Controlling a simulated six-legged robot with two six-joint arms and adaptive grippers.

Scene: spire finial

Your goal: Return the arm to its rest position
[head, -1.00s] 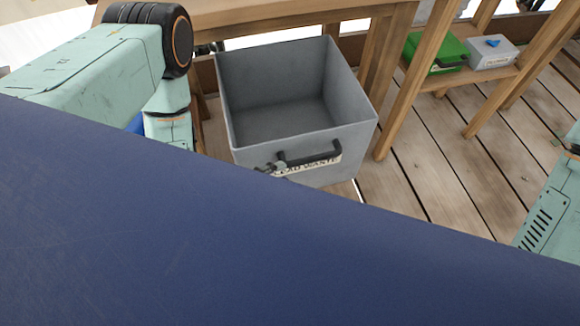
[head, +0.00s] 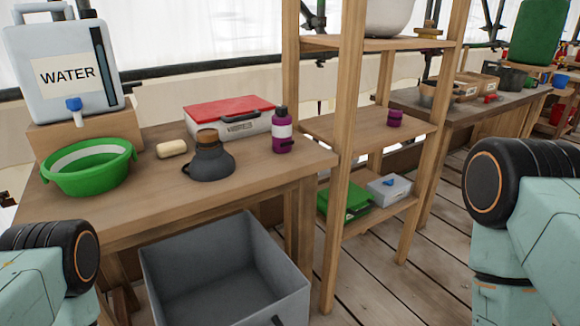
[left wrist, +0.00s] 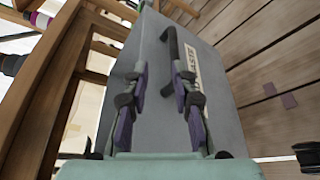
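My left arm (head: 45,270) shows at the lower left of the head view, with its gripper out of frame. In the left wrist view my left gripper (left wrist: 159,80) has its two fingers apart, with nothing between them. Beyond the fingers is the side of the grey waste bin (left wrist: 228,115) with a dark handle (left wrist: 171,42) and a partly hidden label. In the head view the bin (head: 190,268) stands on the floor in front of the bench. My right arm (head: 530,240) is at the right of the head view; its gripper is not in view.
Plank floor (head: 375,285) is clear between rack and right arm.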

